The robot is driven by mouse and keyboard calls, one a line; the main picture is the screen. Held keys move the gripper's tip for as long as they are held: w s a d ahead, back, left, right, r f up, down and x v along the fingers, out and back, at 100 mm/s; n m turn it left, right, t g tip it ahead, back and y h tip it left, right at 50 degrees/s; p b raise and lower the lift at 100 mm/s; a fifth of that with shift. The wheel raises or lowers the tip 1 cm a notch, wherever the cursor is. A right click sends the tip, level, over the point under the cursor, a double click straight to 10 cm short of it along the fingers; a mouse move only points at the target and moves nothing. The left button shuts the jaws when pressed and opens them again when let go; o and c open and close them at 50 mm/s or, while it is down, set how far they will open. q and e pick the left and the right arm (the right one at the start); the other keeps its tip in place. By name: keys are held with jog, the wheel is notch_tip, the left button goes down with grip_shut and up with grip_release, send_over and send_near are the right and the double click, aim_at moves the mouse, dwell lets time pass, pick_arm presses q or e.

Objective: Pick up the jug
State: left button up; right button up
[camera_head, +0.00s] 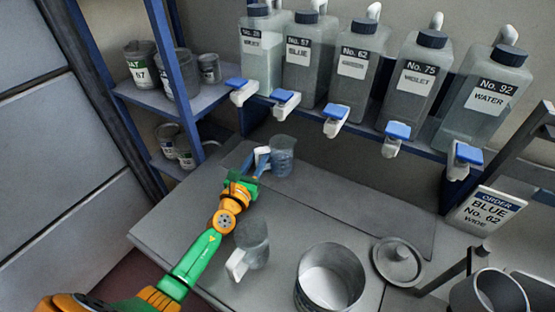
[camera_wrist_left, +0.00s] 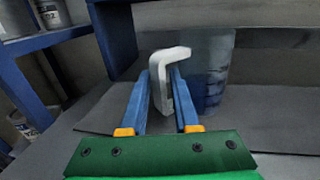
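A see-through jug with a bluish tint (camera_head: 281,157) stands at the back of the table, its white handle (camera_head: 262,156) facing left. It also shows in the left wrist view (camera_wrist_left: 208,85), with the hooked white handle (camera_wrist_left: 163,85) between the fingers. My left gripper (camera_head: 256,166) is at that handle, its blue fingers on both sides. I cannot tell whether they press on it. In the left wrist view the left gripper (camera_wrist_left: 164,88) hides part of the handle. A second clear jug (camera_head: 253,243) with a white handle stands nearer, beside my left arm. My right gripper is not in view.
Labelled bottles with taps (camera_head: 357,65) line the shelf above the table's back. A metal pot (camera_head: 331,278) and a lid (camera_head: 397,262) are at front right. An order sign (camera_head: 487,211) reads BLUE No. 62. Paint cans (camera_head: 143,65) fill the left shelves.

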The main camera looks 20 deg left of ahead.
pick_arm(q)
jog(key=shift+s+a+r, duration=0.1)
jog(key=shift+s, duration=0.1)
grip_shut()
dwell(1.1)
